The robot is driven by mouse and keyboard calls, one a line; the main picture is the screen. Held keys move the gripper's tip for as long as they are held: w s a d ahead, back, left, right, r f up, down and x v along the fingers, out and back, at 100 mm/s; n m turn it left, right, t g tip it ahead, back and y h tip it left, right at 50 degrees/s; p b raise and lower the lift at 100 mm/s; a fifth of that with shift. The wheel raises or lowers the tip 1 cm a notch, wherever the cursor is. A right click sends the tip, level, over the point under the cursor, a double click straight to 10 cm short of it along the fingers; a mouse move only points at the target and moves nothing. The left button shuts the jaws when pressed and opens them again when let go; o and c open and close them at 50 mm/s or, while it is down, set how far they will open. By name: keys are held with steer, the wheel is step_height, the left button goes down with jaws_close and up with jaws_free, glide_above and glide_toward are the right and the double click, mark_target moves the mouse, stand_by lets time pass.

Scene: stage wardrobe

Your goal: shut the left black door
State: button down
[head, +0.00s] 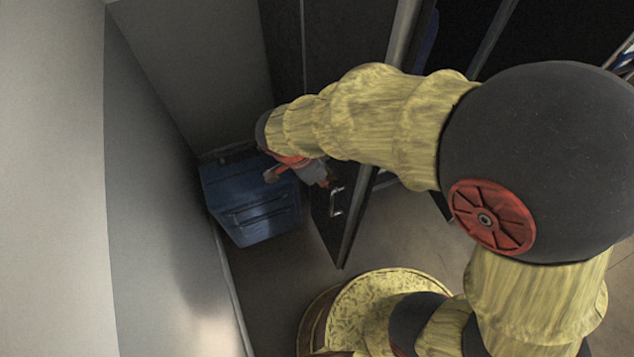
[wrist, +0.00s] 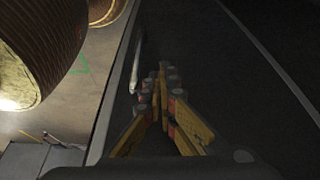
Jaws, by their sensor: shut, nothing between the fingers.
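The left black door (head: 325,226) stands open in the head view, swung out from the dark wardrobe, its pale edge facing me. A metal handle (head: 337,201) is on its left face. My gripper (head: 328,180) is on that left side, close above the handle; my arm hides part of the door. In the wrist view the door's dark panel (wrist: 225,75) fills the right and middle. My gripper (wrist: 165,78) has its fingers together and empty in front of it, just right of the handle (wrist: 137,65). I cannot tell whether the fingers touch the panel.
A blue crate (head: 250,205) stands on the floor by the grey left wall (head: 150,150), left of the door and close to my gripper. More dark wardrobe panels (head: 480,45) are at the upper right. Bare floor (head: 275,285) lies in front of the crate.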

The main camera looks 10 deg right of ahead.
steer(key=shift+d, duration=0.3)
